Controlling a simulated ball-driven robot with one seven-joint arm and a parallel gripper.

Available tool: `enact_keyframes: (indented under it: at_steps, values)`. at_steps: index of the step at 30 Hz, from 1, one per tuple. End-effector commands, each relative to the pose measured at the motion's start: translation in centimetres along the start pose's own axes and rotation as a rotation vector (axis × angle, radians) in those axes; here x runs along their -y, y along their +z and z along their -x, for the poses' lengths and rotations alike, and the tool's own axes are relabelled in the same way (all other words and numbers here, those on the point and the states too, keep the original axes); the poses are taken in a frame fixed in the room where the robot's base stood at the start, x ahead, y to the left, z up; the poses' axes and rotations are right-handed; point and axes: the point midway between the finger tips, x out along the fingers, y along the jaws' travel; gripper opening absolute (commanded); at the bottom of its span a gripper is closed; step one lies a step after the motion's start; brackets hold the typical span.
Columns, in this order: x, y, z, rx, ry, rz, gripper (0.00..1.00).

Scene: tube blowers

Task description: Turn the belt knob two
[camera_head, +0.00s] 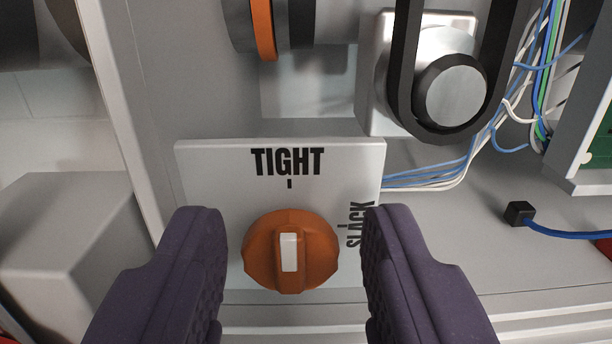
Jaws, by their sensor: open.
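The belt knob (264,262) is an orange round knob with a raised grip and a white marker on it. It sits on a light grey plate (212,165) lettered TIGHT above the knob and SLACK, turned sideways, to its right. The white marker stands upright, in line with the tick under TIGHT. My gripper (292,240) is open, with one purple finger on each side of the knob. Gaps show between the fingers and the knob, and nothing is held. The right finger is close to the SLACK lettering.
A black belt (403,90) runs round a metal pulley (456,95) above right. Blue and white wires (430,178) pass behind the plate. A black plug (519,213) on a blue cable lies at the right. A grey cabinet wall (118,110) stands at the left.

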Motion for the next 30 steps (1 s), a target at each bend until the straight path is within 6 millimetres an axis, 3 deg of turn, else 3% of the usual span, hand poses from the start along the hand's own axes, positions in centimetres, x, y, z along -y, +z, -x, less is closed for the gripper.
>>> enact_keyframes:
  at_steps: [11, 16, 30]
  values:
    - [0.00, 0.02, -1.01, 0.001, 0.000, 0.000, 0.44]
    - [0.00, 0.00, -1.00, 0.001, 0.000, 0.000, 0.05]
    - [-0.23, 0.24, -0.98, -0.002, 0.000, -0.105, 0.04]
